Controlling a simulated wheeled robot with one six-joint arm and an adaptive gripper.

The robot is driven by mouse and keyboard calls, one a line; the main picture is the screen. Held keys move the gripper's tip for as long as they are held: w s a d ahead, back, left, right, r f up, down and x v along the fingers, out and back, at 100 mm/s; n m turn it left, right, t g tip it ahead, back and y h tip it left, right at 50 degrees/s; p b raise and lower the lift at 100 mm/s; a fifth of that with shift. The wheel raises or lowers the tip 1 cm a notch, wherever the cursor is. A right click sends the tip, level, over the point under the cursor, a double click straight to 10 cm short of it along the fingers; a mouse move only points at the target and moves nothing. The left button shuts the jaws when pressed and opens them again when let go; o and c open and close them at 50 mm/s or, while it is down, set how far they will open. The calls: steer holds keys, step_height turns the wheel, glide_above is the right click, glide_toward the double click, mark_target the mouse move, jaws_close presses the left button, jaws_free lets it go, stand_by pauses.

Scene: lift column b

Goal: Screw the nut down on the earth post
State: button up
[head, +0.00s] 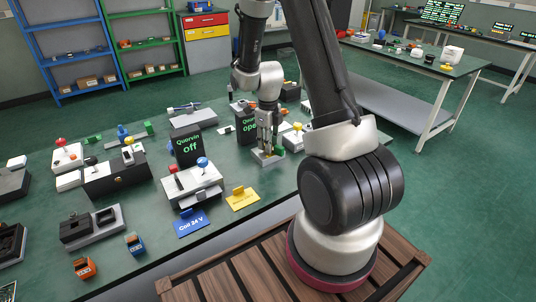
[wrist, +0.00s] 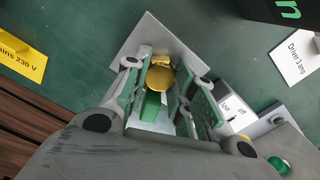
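My gripper (head: 266,143) points down over a small grey plate (head: 266,160) near the table's front edge. In the wrist view my gripper (wrist: 160,70) has one finger on each side of a round brass-yellow piece, which looks like the nut (wrist: 160,79). The plate (wrist: 148,37) lies beneath it. The nut nearly fills the space between the fingers; whether both pads touch it is unclear. A green part (wrist: 151,106) shows between the fingers, nearer the camera. The earth post itself is hidden by the nut and fingers.
Dark signs stand close by, one reading "Quervin off" (head: 188,146). A yellow label (head: 242,198) and a blue "Coil 24 V" label (head: 193,222) lie to the left. In the wrist view, a switch box (wrist: 240,103) sits close right of the fingers.

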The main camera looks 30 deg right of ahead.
steer(key=o, duration=0.5)
steer(key=shift+o, duration=0.2)
steer(key=shift+r, duration=3)
